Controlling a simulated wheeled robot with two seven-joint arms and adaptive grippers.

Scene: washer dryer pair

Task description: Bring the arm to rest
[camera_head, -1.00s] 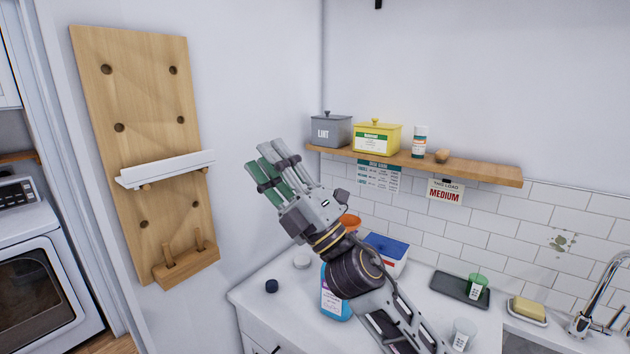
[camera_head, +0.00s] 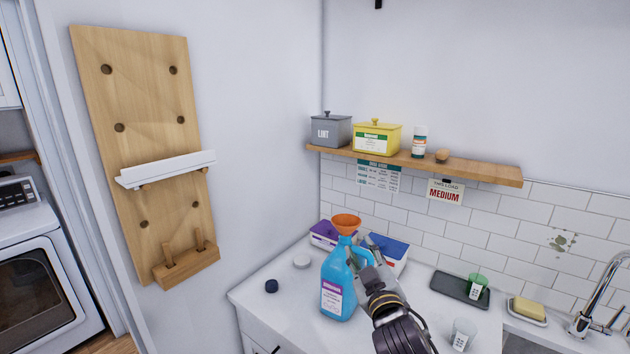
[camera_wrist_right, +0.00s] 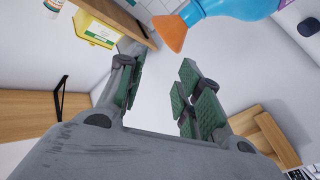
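My right gripper (camera_head: 368,256) is low over the counter, beside the right side of a blue jug (camera_head: 337,285) with a white and purple label. In the right wrist view the green-padded fingers of the gripper (camera_wrist_right: 160,90) are apart, with nothing between them. An orange funnel (camera_head: 346,223) sits on top of the jug; the funnel also shows in the wrist view (camera_wrist_right: 171,33). I cannot tell whether the gripper touches the jug. My left gripper is not in view.
A blue-lidded box (camera_head: 390,251) and a purple-lidded box (camera_head: 325,235) stand behind the jug. A wooden shelf (camera_head: 470,168) holds a grey tin, a yellow tin and a small bottle. A pegboard (camera_head: 140,100) with a white ledge is on the left wall. The air between is clear.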

